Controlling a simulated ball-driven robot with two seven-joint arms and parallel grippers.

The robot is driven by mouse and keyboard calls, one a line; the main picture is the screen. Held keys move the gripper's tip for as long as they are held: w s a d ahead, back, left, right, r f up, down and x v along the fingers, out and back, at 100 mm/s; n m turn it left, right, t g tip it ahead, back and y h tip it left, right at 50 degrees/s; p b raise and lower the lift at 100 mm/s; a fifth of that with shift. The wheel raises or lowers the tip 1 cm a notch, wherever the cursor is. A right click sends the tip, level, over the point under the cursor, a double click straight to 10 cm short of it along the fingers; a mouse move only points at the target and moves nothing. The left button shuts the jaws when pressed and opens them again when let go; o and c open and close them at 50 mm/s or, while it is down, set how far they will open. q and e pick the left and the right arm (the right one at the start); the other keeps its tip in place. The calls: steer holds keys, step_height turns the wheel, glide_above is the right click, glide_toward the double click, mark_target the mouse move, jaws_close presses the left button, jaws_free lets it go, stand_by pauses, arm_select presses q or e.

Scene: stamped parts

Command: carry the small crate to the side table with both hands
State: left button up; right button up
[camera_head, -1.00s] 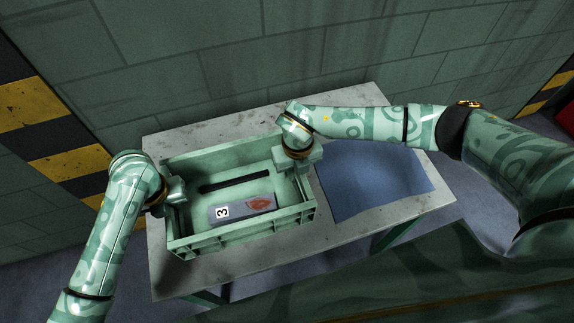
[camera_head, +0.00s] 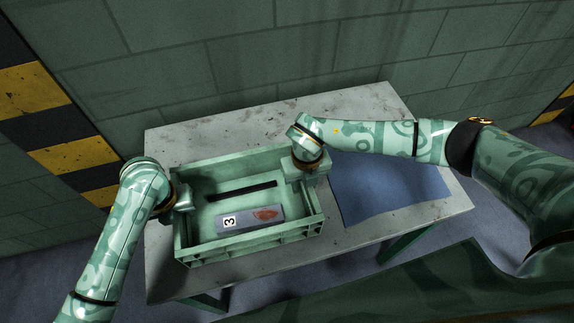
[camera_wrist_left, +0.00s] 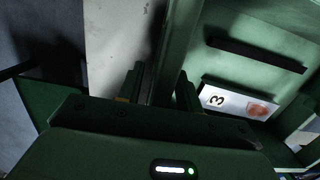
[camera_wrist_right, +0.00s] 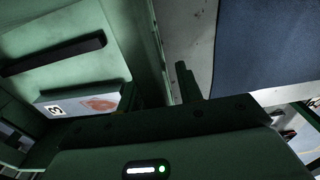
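The small crate (camera_head: 250,237) is pale green and open-topped, over the left part of the grey side table (camera_head: 375,104). It looks level; I cannot tell whether its bottom touches the tabletop. My left gripper (camera_head: 184,199) is on the crate's left wall, one finger on each side in the left wrist view (camera_wrist_left: 160,88). My right gripper (camera_head: 310,178) is on the right wall, which runs between its fingers in the right wrist view (camera_wrist_right: 158,90). Both appear shut on the walls.
A blue mat (camera_head: 388,187) lies on the table to the right of the crate. A block wall (camera_head: 300,50) stands behind the table. Black-and-yellow stripes (camera_head: 35,88) mark the wall at the left. Bare tabletop shows behind and in front of the crate.

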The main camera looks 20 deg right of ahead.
arm_select(q)
steer(key=r, duration=0.4)
steer(key=s+r, duration=0.1)
steer(key=r, duration=0.6)
steer(key=shift+s+r, duration=0.2)
steer(key=shift+r, duration=0.25)
arm_select(e)
step_height(320, 180, up, 12)
steer(key=shift+w, duration=0.15)
